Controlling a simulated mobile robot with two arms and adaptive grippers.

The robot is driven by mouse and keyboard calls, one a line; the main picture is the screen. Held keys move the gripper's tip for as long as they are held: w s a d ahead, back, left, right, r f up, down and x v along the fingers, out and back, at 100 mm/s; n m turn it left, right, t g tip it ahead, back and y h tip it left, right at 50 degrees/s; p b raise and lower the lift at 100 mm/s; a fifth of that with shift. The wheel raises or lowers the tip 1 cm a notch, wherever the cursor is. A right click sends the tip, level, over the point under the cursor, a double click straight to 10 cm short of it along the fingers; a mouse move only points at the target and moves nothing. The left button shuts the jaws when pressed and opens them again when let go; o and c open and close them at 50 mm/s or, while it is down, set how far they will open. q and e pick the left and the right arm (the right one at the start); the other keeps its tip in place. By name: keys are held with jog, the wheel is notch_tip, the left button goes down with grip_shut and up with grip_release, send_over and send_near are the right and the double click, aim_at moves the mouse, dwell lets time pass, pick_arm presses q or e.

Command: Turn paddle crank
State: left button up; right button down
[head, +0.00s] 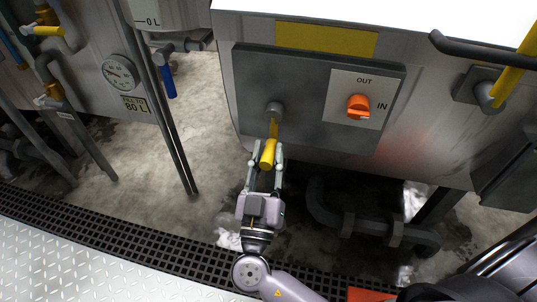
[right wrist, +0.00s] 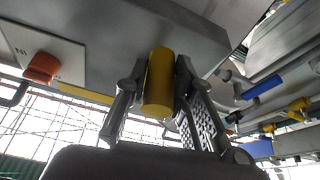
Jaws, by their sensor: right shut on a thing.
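The paddle crank (head: 268,153) has a yellow grip hanging below a grey hub (head: 275,108) on the dark panel of the steel machine. My right gripper (head: 266,164) comes up from below in the head view, with a finger on each side of the yellow grip. In the right wrist view the yellow grip (right wrist: 159,82) sits between the two fingers (right wrist: 158,95), and the gripper is shut on it. The crank arm is mostly hidden in the right wrist view. My left gripper is not in view.
An orange knob (head: 359,106) on a white OUT/IN plate is right of the hub. Grey pipes (head: 365,229) run below the panel. A dial gauge (head: 120,72) and a blue lever (head: 169,81) are at left. A black floor grating (head: 130,246) crosses in front.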

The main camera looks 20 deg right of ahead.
jog(key=shift+s+d+n, duration=0.1)
jog(key=shift+d+n, duration=0.05)
jog(key=shift+n, duration=0.15)
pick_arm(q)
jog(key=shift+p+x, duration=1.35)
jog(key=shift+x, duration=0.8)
pick_arm(e)
jog(key=shift+s+d+r+n+y, duration=0.3)
jog(key=shift+d+n+y, duration=0.35)
jog(key=shift+n, duration=0.9)
jog(key=shift+s+d+r+n+y, duration=0.15)
jog(key=shift+s+d+n+y, duration=0.25)
jog(key=shift+n+y, duration=0.8)
jog(key=shift+s+d+r+n+y, duration=0.2)
jog(key=shift+s+d+n+y, duration=0.25)
jog(key=shift+n, duration=1.4)
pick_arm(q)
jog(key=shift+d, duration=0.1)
pick_arm(e)
jog(key=shift+w, duration=0.1)
jog(key=c, duration=1.4)
grip_release()
jog(key=shift+o, duration=0.2)
jog(key=v, duration=1.2)
jog(key=shift+f, duration=0.2)
jog(key=shift+d, duration=0.1)
